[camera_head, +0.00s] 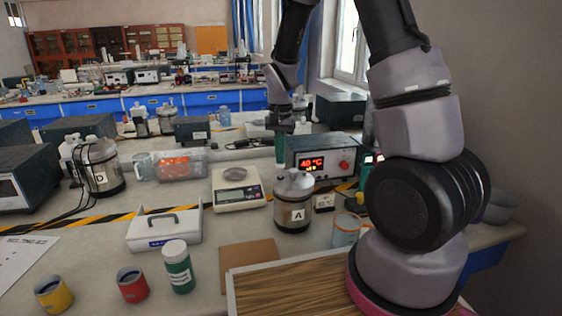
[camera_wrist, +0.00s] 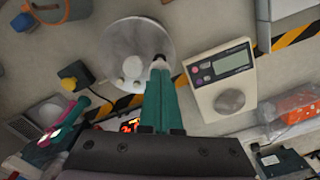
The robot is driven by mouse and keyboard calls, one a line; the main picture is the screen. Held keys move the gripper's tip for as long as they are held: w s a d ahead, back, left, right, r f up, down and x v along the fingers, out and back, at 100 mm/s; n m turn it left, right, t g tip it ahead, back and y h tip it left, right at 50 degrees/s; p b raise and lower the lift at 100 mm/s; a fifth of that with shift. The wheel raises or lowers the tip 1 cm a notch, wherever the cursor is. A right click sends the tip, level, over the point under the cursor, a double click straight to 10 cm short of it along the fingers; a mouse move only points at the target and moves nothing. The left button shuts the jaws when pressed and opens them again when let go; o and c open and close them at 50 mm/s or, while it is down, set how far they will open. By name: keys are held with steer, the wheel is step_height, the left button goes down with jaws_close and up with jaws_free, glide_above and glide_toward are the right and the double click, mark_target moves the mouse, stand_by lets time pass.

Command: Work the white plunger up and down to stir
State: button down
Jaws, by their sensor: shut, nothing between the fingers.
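The metal calorimeter marked A (camera_head: 292,214) stands upright on the bench. Its round pale lid (camera_wrist: 130,42) shows from above in the wrist view. A white knob (camera_wrist: 132,67) stands on the lid; it looks like the plunger top, but I cannot tell for certain. My gripper (camera_head: 280,160) has green fingers and hangs above and just behind the lid in the head view. In the wrist view the fingers (camera_wrist: 158,68) are together and empty, with their tips over the lid's edge, to the right of the knob. A small pale and dark part by the tips is partly hidden.
A white balance (camera_head: 239,188) stands left of the calorimeter. A box with a red 40 °C display (camera_head: 324,158) is behind it on the right. An orange-banded beaker (camera_head: 346,231) stands in front on the right. A brown mat (camera_head: 248,254) lies in front.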

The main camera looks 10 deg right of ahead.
steer(key=shift+f, duration=1.5)
steer(key=shift+r, duration=1.75)
steer(key=shift+f, duration=1.7)
steer(key=shift+r, duration=1.7)
steer(key=shift+r, duration=2.55)
